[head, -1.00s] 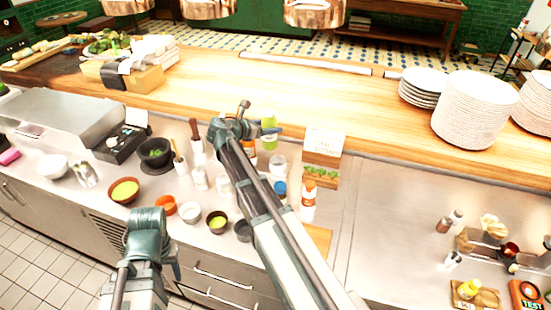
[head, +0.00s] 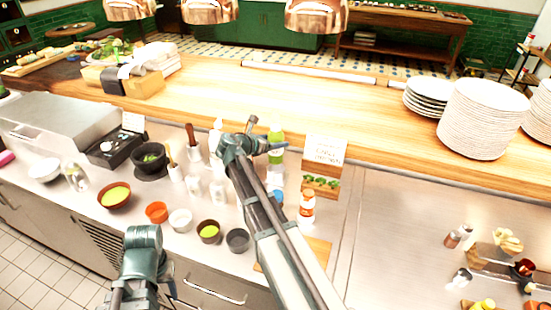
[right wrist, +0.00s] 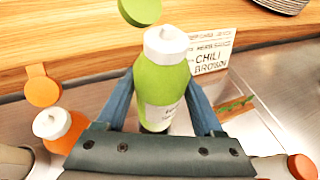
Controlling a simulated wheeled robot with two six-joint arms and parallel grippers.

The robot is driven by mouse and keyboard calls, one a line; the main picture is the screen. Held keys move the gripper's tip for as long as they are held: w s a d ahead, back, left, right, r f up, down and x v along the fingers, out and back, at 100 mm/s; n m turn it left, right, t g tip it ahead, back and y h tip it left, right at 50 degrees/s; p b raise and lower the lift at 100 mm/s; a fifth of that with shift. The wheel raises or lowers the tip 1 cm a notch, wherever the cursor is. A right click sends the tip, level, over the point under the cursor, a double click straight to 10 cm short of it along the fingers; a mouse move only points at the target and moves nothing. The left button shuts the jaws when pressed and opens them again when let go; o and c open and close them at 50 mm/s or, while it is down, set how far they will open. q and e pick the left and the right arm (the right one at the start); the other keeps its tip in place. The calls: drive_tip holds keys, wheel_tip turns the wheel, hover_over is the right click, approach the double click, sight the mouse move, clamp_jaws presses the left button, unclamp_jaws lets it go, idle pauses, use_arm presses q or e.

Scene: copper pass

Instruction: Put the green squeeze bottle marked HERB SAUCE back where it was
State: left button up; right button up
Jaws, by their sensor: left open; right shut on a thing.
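The green squeeze bottle (head: 277,147) stands upright near the back of the steel counter in the head view, beside the recipe card. In the right wrist view the green bottle (right wrist: 160,88) has a white cap and a pale label, too blurred to read. My right gripper (head: 274,149) is shut on it, with the blue fingers on either side of its body. Whether its base touches the counter is hidden. My left gripper (head: 170,272) is open and empty over the counter's front edge, partly hidden by its own wrist.
An orange bottle (right wrist: 60,130) stands left of the green one. Green (right wrist: 140,11) and orange (right wrist: 42,88) discs show behind them. A card reading CHILI (right wrist: 210,50) and a white-and-orange bottle (head: 307,207) are to the right.

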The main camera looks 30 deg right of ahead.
sight(270, 153)
drive_tip(key=shift+f, duration=0.1)
wheel_tip(270, 153, down, 4)
drive_tip(key=b, duration=0.3)
drive_tip(key=shift+r, duration=0.2)
drive_tip(key=shift+f+b, duration=0.15)
drive_tip(key=shift+b, duration=0.25)
drive_tip(key=shift+f+b, duration=0.5)
drive_tip(key=o, duration=1)
drive_tip(key=shift+o, duration=0.2)
